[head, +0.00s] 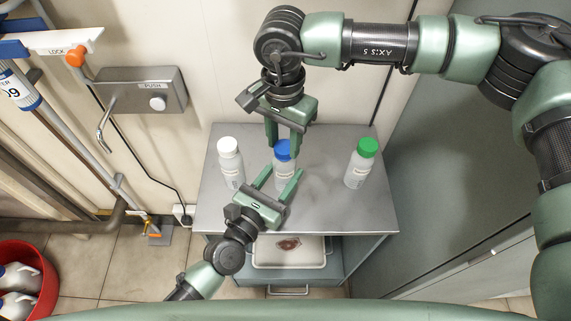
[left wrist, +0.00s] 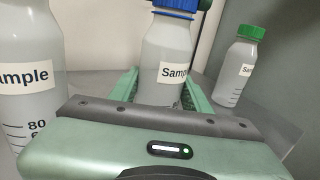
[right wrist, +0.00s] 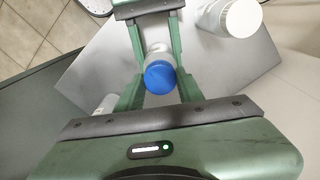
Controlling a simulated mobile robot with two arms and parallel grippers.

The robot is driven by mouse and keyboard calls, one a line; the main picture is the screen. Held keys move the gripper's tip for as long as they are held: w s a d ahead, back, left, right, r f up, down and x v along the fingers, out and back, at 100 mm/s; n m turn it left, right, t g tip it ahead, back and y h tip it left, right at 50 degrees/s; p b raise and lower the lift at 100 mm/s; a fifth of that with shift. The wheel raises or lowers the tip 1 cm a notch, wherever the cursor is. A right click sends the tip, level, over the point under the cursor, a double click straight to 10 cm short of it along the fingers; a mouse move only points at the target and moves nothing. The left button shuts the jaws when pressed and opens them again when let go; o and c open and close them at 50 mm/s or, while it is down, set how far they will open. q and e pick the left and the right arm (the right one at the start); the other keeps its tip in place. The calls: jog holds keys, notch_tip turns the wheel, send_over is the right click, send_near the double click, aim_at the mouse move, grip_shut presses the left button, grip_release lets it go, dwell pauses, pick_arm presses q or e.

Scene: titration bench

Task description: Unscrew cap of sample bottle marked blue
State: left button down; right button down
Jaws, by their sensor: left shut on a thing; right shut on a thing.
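The blue-capped sample bottle (head: 284,181) stands upright in the middle of the grey bench top. My left gripper (head: 279,177) reaches in from the front and is shut on its body, one finger on each side. The left wrist view shows the bottle body (left wrist: 165,48) between its fingers. My right gripper (head: 283,153) comes down from behind and is shut on the blue cap (head: 283,148). The right wrist view shows the blue cap (right wrist: 160,75) between its fingertips. The cap sits on the bottle; its threads are hidden.
A white-capped bottle (head: 230,162) stands left on the bench (head: 325,208), and a green-capped bottle (head: 361,163) stands right. A tray (head: 262,254) is on the shelf below. A red bucket (head: 45,285) is on the floor at left. The bench's front right is clear.

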jog(key=n, duration=0.3)
jog(key=shift+d+f, duration=0.25)
jog(key=shift+d, duration=0.05)
jog(key=n, duration=0.4)
jog(key=shift+n, duration=0.4)
pick_arm(q)
jog(key=shift+d, duration=0.15)
pick_arm(e)
jog(key=n, duration=0.7)
jog(key=shift+d, duration=0.15)
jog(key=c, duration=1)
grip_release()
jog(key=shift+c, duration=0.2)
